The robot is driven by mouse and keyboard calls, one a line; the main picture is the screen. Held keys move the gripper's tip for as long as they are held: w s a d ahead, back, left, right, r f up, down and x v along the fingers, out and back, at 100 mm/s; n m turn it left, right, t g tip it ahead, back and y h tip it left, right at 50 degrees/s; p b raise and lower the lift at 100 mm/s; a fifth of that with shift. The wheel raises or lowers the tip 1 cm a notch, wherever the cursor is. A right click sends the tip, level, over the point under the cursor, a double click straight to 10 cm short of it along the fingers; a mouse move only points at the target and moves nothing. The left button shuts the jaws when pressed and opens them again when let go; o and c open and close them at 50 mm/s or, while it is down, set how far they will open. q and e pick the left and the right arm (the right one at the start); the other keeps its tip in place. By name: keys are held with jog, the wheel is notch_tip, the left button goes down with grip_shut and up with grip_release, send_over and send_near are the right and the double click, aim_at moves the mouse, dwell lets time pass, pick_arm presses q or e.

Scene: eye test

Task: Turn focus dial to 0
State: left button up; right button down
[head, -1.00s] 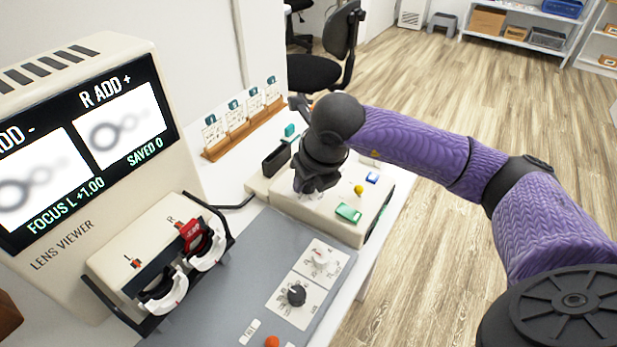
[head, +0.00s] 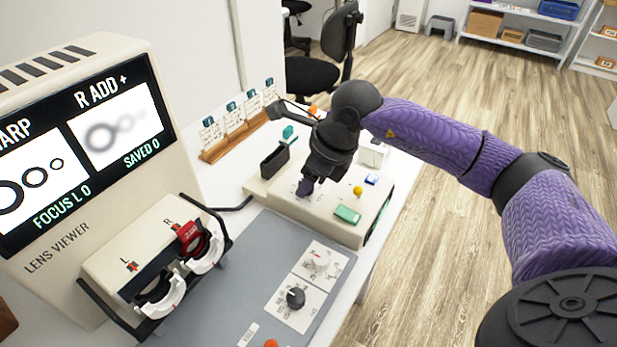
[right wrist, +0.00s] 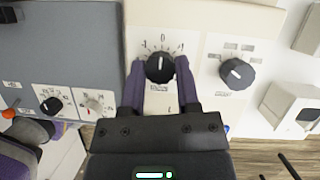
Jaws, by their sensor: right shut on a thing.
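The focus dial (right wrist: 160,67) is a black knob with a white pointer line on a cream console. In the right wrist view its pointer points up toward the 0 on the printed scale. My right gripper (right wrist: 160,72) is shut on the dial, one purple finger on each side. In the head view my right gripper (head: 306,188) reaches down to the console (head: 335,222) and hides the dial. The lens viewer's screen (head: 85,140) reads "FOCUS L 0", and its left rings look sharp while the right ones are blurred. My left gripper is not in view.
A second black knob (right wrist: 236,72) sits right of the dial in the wrist view. A grey panel with a black knob (head: 295,298) lies nearer. Cards (head: 233,117) stand behind.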

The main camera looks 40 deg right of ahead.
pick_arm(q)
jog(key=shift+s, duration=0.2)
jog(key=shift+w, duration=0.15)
pick_arm(e)
jog(key=c, duration=0.7)
grip_release()
jog(key=o, duration=0.4)
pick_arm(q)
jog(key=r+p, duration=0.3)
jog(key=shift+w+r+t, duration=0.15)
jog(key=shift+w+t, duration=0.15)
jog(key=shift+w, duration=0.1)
pick_arm(e)
jog(key=v, duration=1)
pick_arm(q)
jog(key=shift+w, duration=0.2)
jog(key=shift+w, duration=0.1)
